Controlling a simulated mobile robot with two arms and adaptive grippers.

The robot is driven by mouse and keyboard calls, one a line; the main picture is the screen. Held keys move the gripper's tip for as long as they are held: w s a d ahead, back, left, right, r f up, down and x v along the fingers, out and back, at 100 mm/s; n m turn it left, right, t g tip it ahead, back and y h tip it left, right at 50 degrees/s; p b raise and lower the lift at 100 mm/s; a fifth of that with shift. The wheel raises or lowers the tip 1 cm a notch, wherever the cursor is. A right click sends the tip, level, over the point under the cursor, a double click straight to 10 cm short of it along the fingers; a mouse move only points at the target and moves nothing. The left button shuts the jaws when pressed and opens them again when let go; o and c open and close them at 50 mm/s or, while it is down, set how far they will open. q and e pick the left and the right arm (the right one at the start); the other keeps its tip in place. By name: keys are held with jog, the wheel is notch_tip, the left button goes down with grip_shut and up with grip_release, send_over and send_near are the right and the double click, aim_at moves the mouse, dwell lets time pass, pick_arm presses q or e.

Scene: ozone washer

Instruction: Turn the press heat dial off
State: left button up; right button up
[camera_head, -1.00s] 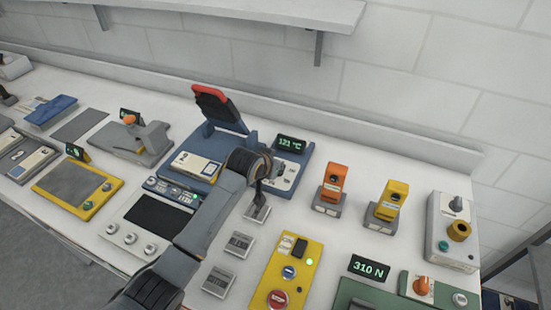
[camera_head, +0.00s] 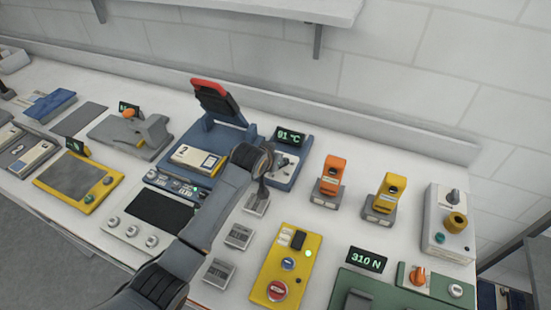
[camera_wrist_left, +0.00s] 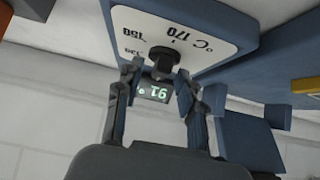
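The blue press (camera_head: 207,138), with its red-handled lid raised, stands at the middle of the bench. Its display (camera_head: 290,136) reads 91 °C; it also shows upside down in the left wrist view (camera_wrist_left: 155,92). The black heat dial (camera_wrist_left: 163,62) sits on a white scale plate (camera_wrist_left: 205,38) with 150 and 170 marks. My left gripper (camera_wrist_left: 160,72) has its fingers spread on either side of the dial, seemingly with small gaps. My right gripper is not in view.
An orange device (camera_head: 332,177) and a yellow device (camera_head: 388,193) stand to the right. A yellow panel (camera_head: 268,262) with buttons is in front. The wall is close behind.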

pick_arm(q)
jog(key=v, duration=1.2)
dwell(0.5)
